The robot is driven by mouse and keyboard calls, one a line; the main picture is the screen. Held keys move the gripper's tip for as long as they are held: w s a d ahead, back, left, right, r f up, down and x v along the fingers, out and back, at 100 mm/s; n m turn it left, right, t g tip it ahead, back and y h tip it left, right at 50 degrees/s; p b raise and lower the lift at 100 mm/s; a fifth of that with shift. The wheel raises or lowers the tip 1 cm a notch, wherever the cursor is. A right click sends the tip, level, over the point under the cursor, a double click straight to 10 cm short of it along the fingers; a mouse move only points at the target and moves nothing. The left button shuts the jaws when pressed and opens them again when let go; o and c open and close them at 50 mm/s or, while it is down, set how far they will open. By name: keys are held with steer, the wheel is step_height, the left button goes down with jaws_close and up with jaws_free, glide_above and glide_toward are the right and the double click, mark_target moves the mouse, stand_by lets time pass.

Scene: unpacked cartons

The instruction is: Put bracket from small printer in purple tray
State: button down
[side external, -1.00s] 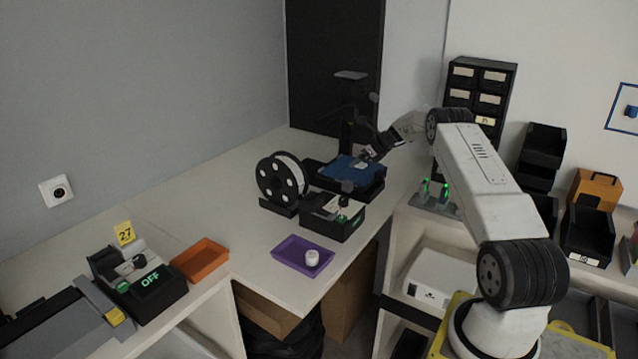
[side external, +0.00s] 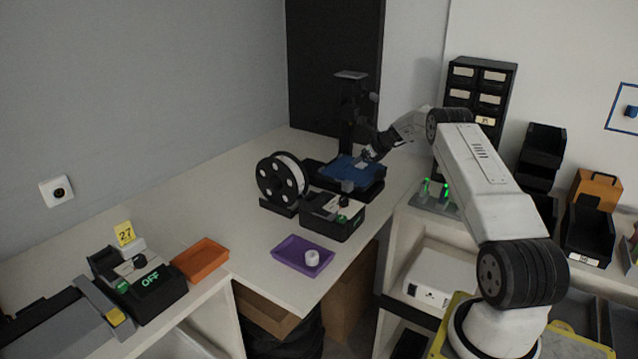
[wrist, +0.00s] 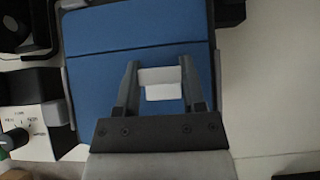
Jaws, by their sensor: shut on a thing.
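The small printer (side external: 347,178) stands at the back of the table with a blue bed (side external: 345,170). The blue bed (wrist: 90,80) fills much of the wrist view. My gripper (wrist: 160,82) is over the bed, its two fingers shut on a small white bracket (wrist: 162,84). In the side view my gripper (side external: 364,158) is low at the bed's right part; whether the bracket touches the bed I cannot tell. The purple tray (side external: 285,252) lies at the front edge of the table and holds a white round piece (side external: 311,257).
A black filament spool (side external: 282,180) and a control box (side external: 332,217) stand between the printer and the purple tray. The table left of the spool is clear.

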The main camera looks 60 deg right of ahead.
mark_target(361, 165)
steer(key=shift+r, duration=0.1)
steer(key=shift+r, duration=1.3)
steer(key=shift+s+a+r, duration=0.25)
steer(key=shift+s+r, duration=0.05)
steer(key=shift+r, duration=0.35)
steer(key=s+a+r, duration=0.8)
steer(key=s+r, duration=0.1)
steer(key=s, duration=0.1)
steer(key=shift+a, duration=0.25)
